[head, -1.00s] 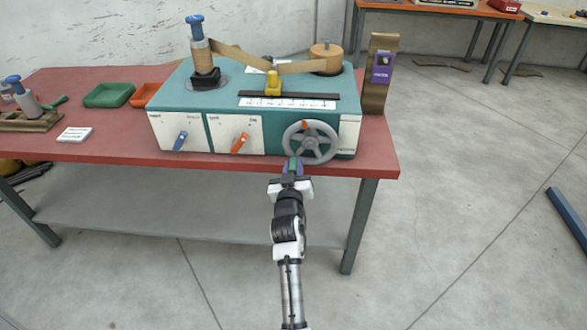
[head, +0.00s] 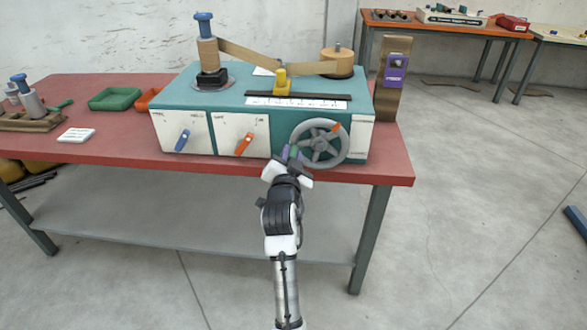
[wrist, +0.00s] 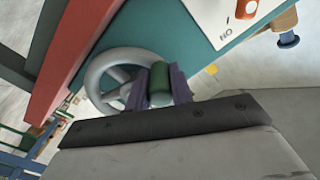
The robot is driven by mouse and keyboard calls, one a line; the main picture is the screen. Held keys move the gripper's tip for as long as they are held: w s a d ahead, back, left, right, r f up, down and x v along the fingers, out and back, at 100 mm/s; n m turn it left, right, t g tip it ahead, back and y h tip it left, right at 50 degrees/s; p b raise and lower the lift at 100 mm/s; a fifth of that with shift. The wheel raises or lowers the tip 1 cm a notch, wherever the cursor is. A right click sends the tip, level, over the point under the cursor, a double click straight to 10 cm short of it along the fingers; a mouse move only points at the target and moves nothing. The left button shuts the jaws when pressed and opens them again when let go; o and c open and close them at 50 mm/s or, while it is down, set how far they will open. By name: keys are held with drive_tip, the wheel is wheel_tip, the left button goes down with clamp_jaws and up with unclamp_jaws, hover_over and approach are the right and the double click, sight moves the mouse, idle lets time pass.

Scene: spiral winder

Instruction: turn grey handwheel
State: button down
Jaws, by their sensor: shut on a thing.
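The grey handwheel (head: 342,144) is on the front of the teal and white winder (head: 225,133), near its right end. It has spokes and an orange mark (head: 337,128), which stands at the upper right of the rim. My gripper (head: 293,153) is at the wheel's left, lower side. In the wrist view, its purple fingers (wrist: 159,92) are shut around the wheel's green handle (wrist: 159,76), one on each side. The grey rim (wrist: 91,78) shows behind them. The handle is mostly hidden by the fingers in the head view.
The winder stands on a red-topped table (head: 110,152). A blue lever (head: 183,140) and an orange lever (head: 244,144) are on the front panel left of the wheel. A wooden post with a purple device (head: 396,68) stands at the right. The floor in front is clear.

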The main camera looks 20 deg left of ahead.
drive_tip(key=shift+d+r+m+b, duration=0.1)
drive_tip(key=shift+r+m+b, duration=0.3)
drive_tip(key=shift+r+m, duration=0.5)
drive_tip(key=shift+r+m+b, duration=0.35)
drive_tip(key=shift+r+m, duration=0.1)
drive_tip(key=shift+m, duration=0.85)
drive_tip(key=c, duration=1.2)
unclamp_jaws()
drive_tip(key=shift+c, duration=0.2)
drive_tip(key=b+v, duration=0.2)
drive_tip(key=v, duration=1.1)
drive_tip(key=shift+s+d, duration=0.15)
drive_tip(key=shift+s, duration=0.2)
drive_tip(key=shift+r, duration=0.15)
